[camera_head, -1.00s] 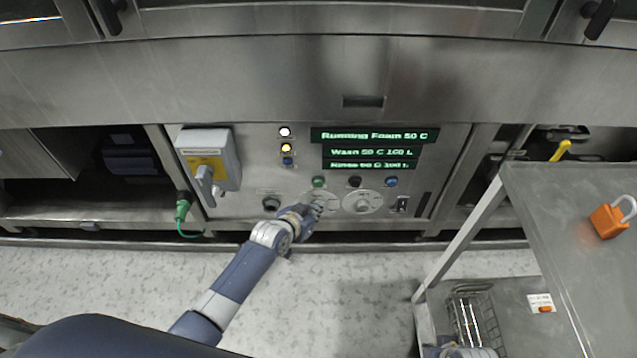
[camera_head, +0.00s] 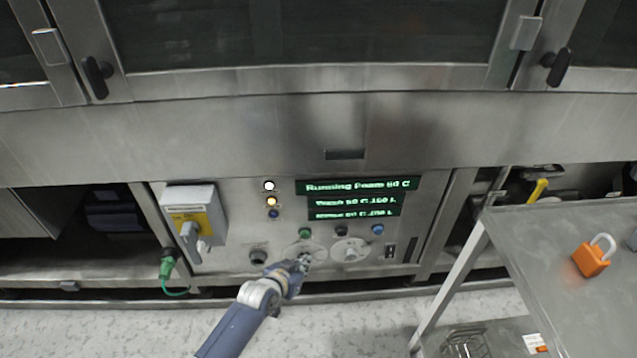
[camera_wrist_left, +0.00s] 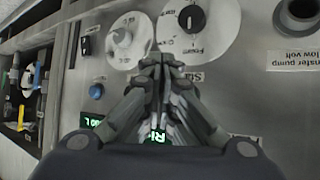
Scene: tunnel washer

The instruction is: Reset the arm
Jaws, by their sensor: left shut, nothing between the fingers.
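My left gripper (camera_head: 303,262) is in front of the control panel (camera_head: 230,262) of the steel washer, over the lower part of the left round dial (camera_head: 291,250). In the left wrist view its fingers (camera_wrist_left: 162,62) are closed together with nothing between them. That view also shows two white dials with dark or grey knobs just beyond the fingertips, the nearer one (camera_wrist_left: 200,20) labelled around its rim. I cannot tell whether the fingertips touch the panel. My right gripper does not show in the head view.
A green display (camera_head: 357,187) reads "Running Foam" above wash and rinse lines. A grey switch box (camera_head: 178,197) is at the left. A steel cart (camera_head: 530,250) at the right holds an orange padlock (camera_head: 590,261).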

